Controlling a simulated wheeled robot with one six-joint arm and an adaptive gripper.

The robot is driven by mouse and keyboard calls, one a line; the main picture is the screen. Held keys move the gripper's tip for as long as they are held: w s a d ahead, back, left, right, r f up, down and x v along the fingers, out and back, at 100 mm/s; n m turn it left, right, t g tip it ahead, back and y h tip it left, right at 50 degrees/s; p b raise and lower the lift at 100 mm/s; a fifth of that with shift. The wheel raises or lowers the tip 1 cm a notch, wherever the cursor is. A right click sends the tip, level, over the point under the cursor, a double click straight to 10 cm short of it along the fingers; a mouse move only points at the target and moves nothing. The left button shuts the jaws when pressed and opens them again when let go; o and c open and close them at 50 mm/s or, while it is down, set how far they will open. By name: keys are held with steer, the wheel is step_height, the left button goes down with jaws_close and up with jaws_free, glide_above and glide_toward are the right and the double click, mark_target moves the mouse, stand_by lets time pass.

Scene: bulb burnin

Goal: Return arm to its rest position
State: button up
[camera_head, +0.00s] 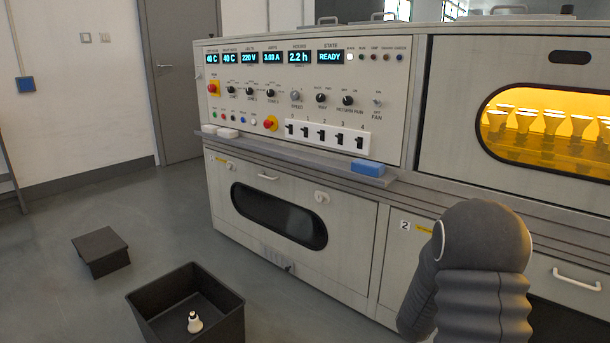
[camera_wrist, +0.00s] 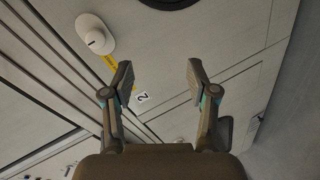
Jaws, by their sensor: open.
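My gripper (camera_wrist: 158,82) shows in the wrist view with its two fingers spread apart and nothing between them. It faces a light grey cabinet front that carries a "2" label (camera_wrist: 142,97) and a white round knob (camera_wrist: 96,37). In the head view my grey arm stands at the lower right, in front of the machine (camera_head: 285,168); the gripper itself is not visible there. The same "2" label (camera_head: 405,225) shows just left of my arm. How far the fingers are from the cabinet I cannot tell.
The machine's panel display (camera_head: 331,57) reads READY. Several bulbs glow behind the window (camera_head: 548,124) at the right. A black bin (camera_head: 215,325) with a white bulb (camera_head: 194,322) inside stands on the floor, near a low dark step (camera_head: 101,250). Floor at the left is mostly clear.

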steer(key=s+a+f+m+g+y, duration=0.3)
steer(key=s+a+f+y, duration=0.1)
steer(key=a+f, duration=0.2)
steer(key=s+a+r+m+g+y, duration=0.3)
steer(key=s+a+r+g+y, duration=0.15)
steer(key=s+a, duration=0.4)
steer(key=s+a+r+p, duration=0.2)
steer(key=s+a+r, duration=0.1)
steer(key=s+r, duration=0.9)
steer(key=s+a+r+t+p, duration=0.1)
steer(key=s+a+r, duration=0.3)
steer(key=s+r, duration=0.7)
steer(key=shift+s+a+r+m+p, duration=0.25)
steer(key=shift+s+r+m+p, duration=0.1)
steer(key=shift+s+p, duration=0.5)
steer(key=c, duration=0.3)
steer(key=shift+d, duration=0.1)
steer(key=shift+c, duration=0.2)
